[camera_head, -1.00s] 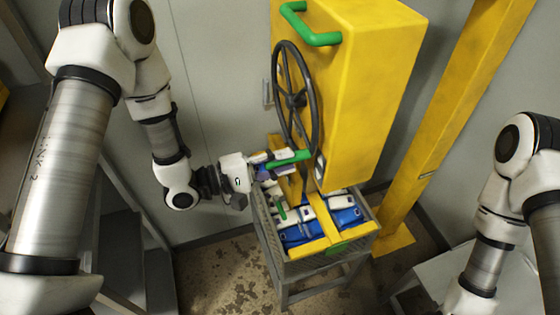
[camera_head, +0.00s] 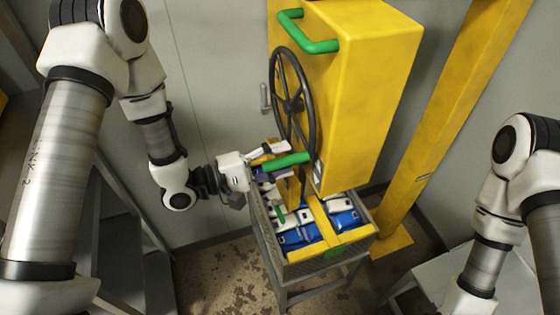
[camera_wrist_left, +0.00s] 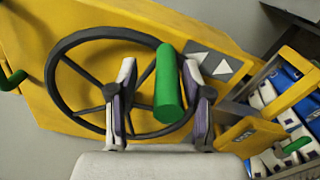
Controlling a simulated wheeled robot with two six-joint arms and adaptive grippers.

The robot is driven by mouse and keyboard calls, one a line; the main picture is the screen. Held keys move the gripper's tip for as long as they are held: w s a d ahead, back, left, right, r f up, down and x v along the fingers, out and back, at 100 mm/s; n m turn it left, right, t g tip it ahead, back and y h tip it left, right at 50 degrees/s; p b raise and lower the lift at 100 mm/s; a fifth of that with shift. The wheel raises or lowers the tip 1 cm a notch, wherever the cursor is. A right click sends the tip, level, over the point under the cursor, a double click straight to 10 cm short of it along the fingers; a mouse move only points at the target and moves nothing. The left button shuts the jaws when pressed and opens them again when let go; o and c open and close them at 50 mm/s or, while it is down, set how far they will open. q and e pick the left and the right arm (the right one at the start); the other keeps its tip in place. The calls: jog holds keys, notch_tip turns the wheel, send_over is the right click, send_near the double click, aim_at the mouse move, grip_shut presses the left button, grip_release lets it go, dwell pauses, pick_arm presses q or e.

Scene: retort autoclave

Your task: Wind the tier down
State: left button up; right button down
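A black handwheel (camera_head: 293,103) with a green crank handle (camera_head: 292,160) sits on the side of a yellow housing (camera_head: 375,95). My left gripper (camera_head: 272,160) is at the handle, at the wheel's lower edge. In the left wrist view the green handle (camera_wrist_left: 167,85) stands between the two spread fingers (camera_wrist_left: 162,112), with a gap visible on each side. Below the housing, a yellow frame (camera_head: 318,220) with blue and white packs (camera_head: 300,235) sits in a grey mesh basket (camera_head: 307,265). My right gripper is out of frame.
A grey wall is behind. Two white arrows (camera_wrist_left: 210,62) mark the housing panel.

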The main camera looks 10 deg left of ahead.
pick_arm(q)
jog(key=shift+f, duration=0.1)
jog(key=v, duration=0.7)
jog(key=shift+s+a, duration=0.15)
jog(key=shift+a, duration=0.05)
dwell(0.3)
jog(key=shift+f, duration=0.1)
